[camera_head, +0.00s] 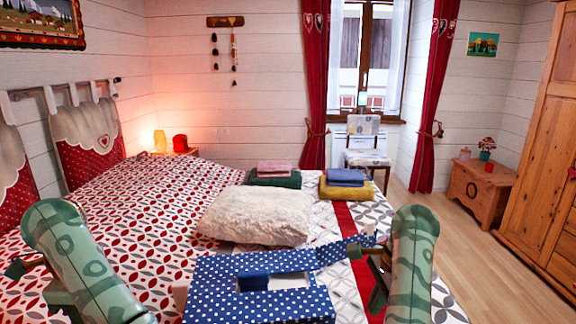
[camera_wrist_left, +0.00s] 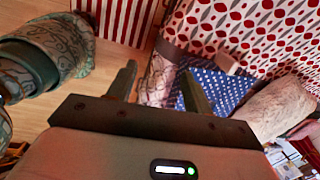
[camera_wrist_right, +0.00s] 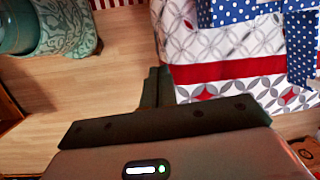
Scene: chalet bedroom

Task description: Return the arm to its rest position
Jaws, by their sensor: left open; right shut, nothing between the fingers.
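My right gripper (camera_head: 374,262) is low in the head view, right of a blue polka-dot box (camera_head: 216,270) on the bed. In the right wrist view its fingers (camera_wrist_right: 151,86) are together with nothing between them, over the bed's edge and the wood floor. My left gripper (camera_head: 22,267) is at the lower left of the head view, partly hidden by my arm. In the left wrist view its fingers (camera_wrist_left: 158,82) are apart and empty. The box also shows in the left wrist view (camera_wrist_left: 222,88) and at the top of the right wrist view (camera_wrist_right: 232,13).
The bed (camera_head: 140,205) has a patterned red, white and grey cover. A white fluffy cushion (camera_head: 255,215) lies behind the box. Folded towels lie beyond it, including a yellow one (camera_head: 345,192). Bare floor (camera_head: 475,245) is free on the right, before a wooden wardrobe (camera_head: 530,170).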

